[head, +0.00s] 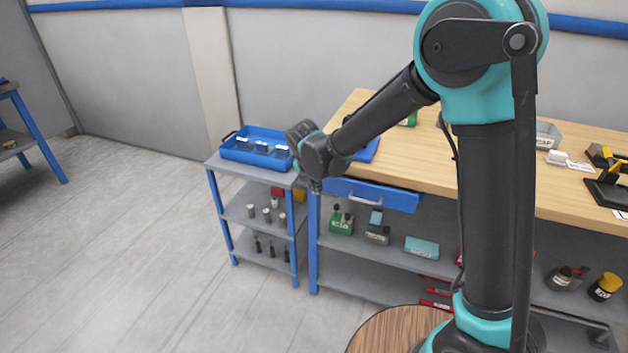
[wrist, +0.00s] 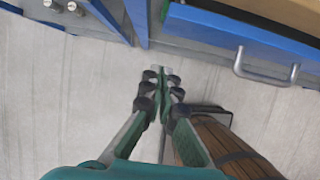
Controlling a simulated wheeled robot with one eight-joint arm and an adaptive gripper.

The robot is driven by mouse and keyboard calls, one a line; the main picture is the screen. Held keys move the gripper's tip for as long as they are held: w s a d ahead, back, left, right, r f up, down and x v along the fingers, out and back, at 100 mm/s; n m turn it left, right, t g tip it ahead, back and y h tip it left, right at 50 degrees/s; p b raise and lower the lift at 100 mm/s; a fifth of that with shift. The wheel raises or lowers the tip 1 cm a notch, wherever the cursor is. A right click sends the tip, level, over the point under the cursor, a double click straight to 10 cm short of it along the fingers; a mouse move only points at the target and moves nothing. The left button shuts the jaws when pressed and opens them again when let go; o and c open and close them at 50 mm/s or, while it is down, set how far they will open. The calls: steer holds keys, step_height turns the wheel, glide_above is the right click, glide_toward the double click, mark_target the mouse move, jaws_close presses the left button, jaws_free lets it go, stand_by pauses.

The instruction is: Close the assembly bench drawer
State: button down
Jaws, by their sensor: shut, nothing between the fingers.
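The assembly bench (head: 440,150) has a wooden top and blue legs. Its blue drawer (head: 400,200) is under the top's left end, with a grey bar handle (head: 366,201). In the wrist view the blue drawer front (wrist: 215,28) and its handle (wrist: 266,72) are at the upper right; a dark strip shows between the front and the wooden top, so the drawer looks partly open. My gripper (head: 316,188) points down near the drawer's left end. In the wrist view my gripper (wrist: 160,75) is shut and empty, left of the handle and apart from it.
A grey shelf cart (head: 232,212) with a blue tray (head: 228,152) stands just left of the bench. Bottles and boxes sit on the bench's lower shelf (head: 400,258). A round wooden surface (head: 385,335) is at the front. Open floor (head: 120,220) lies to the left.

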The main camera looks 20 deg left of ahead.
mark_target(323, 191)
steer(key=shift+w+d+f, duration=0.1)
steer(key=shift+w+f, duration=0.1)
steer(key=shift+w, duration=0.55)
steer(key=shift+w+d+f, duration=0.1)
steer(key=shift+w+f, duration=0.05)
steer(key=shift+w, duration=0.55)
steer(key=shift+w+f, duration=0.2)
steer(key=shift+w, duration=0.55)
steer(key=shift+w, duration=0.1)
